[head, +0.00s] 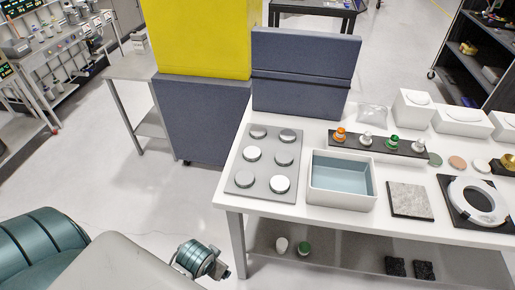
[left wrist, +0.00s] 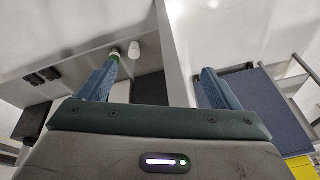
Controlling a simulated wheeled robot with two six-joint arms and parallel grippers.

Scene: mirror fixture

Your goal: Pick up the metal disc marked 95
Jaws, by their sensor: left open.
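Several round metal discs, such as one at the front left (head: 244,179) and one at the front right (head: 280,184), sit in two columns on a grey board (head: 236,188) at the table's left end. Their markings are too small to read, so I cannot tell which is 95. My left gripper (left wrist: 160,88) is open in the left wrist view, with nothing between its fingers. It faces the table's underside and lower shelf; no disc shows there. In the head view its fingers are not visible. My right gripper is in neither view.
Right of the board stands an open white bin (head: 341,196) with a grey-blue inside, then a stone tile (head: 409,200). A dark strip (head: 377,147) with knobbed pieces lies behind. A blue-grey partition (head: 303,75) stands at the back left.

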